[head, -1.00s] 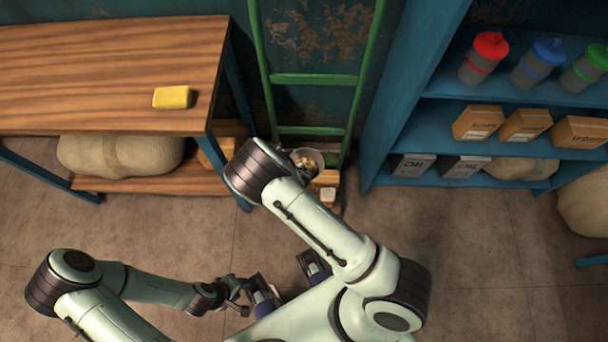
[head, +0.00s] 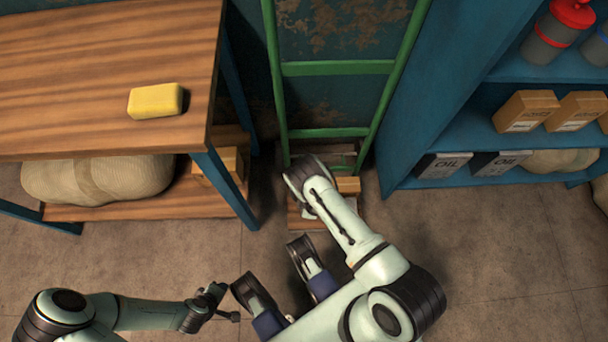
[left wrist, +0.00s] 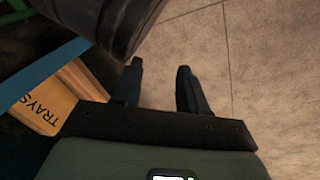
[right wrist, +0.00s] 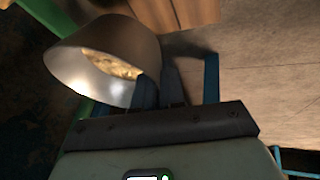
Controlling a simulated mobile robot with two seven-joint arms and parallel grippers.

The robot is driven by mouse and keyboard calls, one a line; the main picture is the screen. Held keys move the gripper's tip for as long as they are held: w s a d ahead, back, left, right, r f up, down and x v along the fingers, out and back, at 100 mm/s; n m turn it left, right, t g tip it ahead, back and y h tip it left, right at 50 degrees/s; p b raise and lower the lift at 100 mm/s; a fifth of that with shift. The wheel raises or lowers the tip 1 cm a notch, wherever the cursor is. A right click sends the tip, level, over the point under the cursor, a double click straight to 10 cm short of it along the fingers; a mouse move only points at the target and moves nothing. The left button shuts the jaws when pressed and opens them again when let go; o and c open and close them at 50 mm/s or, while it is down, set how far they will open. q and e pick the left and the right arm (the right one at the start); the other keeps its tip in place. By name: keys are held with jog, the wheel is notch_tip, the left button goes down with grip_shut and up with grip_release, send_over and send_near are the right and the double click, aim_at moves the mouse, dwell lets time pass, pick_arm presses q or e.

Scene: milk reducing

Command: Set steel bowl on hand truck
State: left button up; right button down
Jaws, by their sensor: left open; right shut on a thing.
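The steel bowl (right wrist: 88,58) shows in the right wrist view, tilted in the picture, with something yellowish inside its mouth. My right gripper (right wrist: 157,85) is shut on its rim. The green hand truck (head: 338,68) stands upright against the wall. I cannot tell whether the bowl touches it. My left gripper (left wrist: 160,72) is open and empty above the floor; in the head view it is low, left of centre.
A wooden table (head: 100,60) with a yellow block (head: 155,101) stands left of the hand truck, a sack (head: 95,180) below. A blue shelf (head: 435,165) with bottles and boxes stands close on the right. A small box (head: 348,185) sits by the truck's foot. Floor in front is clear.

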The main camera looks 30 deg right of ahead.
jog(key=shift+f+b, duration=2.1)
jog(key=shift+f, duration=3.35)
jog(key=shift+w+f, duration=0.1)
jog(key=shift+f, duration=0.2)
pick_arm(q)
jog(key=s+a+f+g, duration=0.1)
jog(key=s+f+g, duration=0.2)
jog(key=s+f, duration=0.3)
jog(key=s, duration=0.3)
jog(key=shift+s+a+f+n, duration=0.15)
jog(key=shift+s+f+n, duration=0.05)
jog(key=shift+s+n, duration=0.1)
pick_arm(e)
jog(key=c, duration=1.2)
grip_release()
jog(key=shift+f, duration=0.15)
pick_arm(q)
jog(key=shift+g, duration=0.3)
